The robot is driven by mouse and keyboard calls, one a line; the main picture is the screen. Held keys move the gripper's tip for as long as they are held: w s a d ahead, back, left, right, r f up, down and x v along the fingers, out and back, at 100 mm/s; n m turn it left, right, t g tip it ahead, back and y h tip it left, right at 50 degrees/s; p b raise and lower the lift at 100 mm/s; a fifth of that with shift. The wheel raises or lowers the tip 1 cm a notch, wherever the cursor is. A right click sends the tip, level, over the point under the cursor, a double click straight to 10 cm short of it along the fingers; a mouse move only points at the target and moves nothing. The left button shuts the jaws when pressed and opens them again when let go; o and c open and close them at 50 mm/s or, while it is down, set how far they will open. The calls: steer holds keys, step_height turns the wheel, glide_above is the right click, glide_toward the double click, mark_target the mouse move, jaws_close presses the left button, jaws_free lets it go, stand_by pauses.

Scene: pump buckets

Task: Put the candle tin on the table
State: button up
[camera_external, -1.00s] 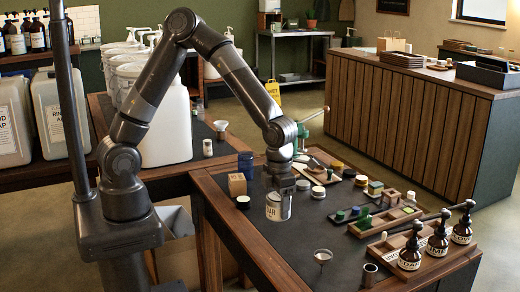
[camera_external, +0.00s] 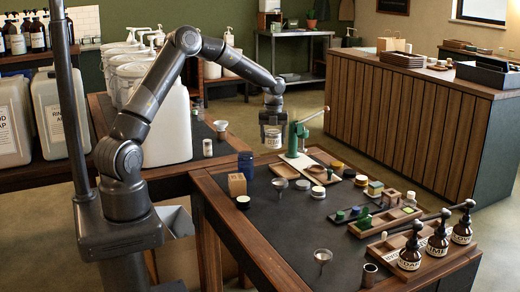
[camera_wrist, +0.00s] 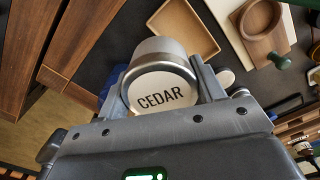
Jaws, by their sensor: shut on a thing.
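The candle tin (camera_external: 272,137) is a pale metal tin with a dark-lettered label. It hangs upright in the air above the far part of the table (camera_external: 280,238), which has a dark top and wooden edges. My gripper (camera_external: 272,117) is shut on it from above. In the wrist view the tin (camera_wrist: 160,90) sits between both fingers, and its round white face reads "CEDAR". Its underside is hidden in the wrist view.
A green hand press (camera_external: 294,140) stands close beside the held tin. Wooden trays, small tins, blocks and labelled pump bottles (camera_external: 410,252) crowd the right side. A small funnel (camera_external: 322,256) stands near the front. The table's middle-left is clear.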

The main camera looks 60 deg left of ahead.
steer(key=s+a+n, duration=0.2)
steer(key=a, duration=0.8)
steer(key=s+a+n, duration=0.2)
steer(key=a, duration=0.8)
steer(key=a+f, duration=0.2)
steer(key=a, duration=0.2)
steer(key=s+a+f, duration=0.1)
steer(key=a+f, duration=0.1)
steer(key=a, duration=0.1)
steer(key=s+a+f, duration=0.1)
steer(key=a+f, duration=0.1)
steer(key=a, duration=0.2)
steer(key=shift+s+a+f, duration=0.1)
steer(key=shift+a+f, duration=0.25)
steer(key=shift+f, duration=2)
steer(key=o, duration=1)
steer(key=shift+f, duration=0.15)
steer(key=shift+o, duration=0.2)
step_height(320, 180, up, 12)
steer(key=shift+r, duration=0.2)
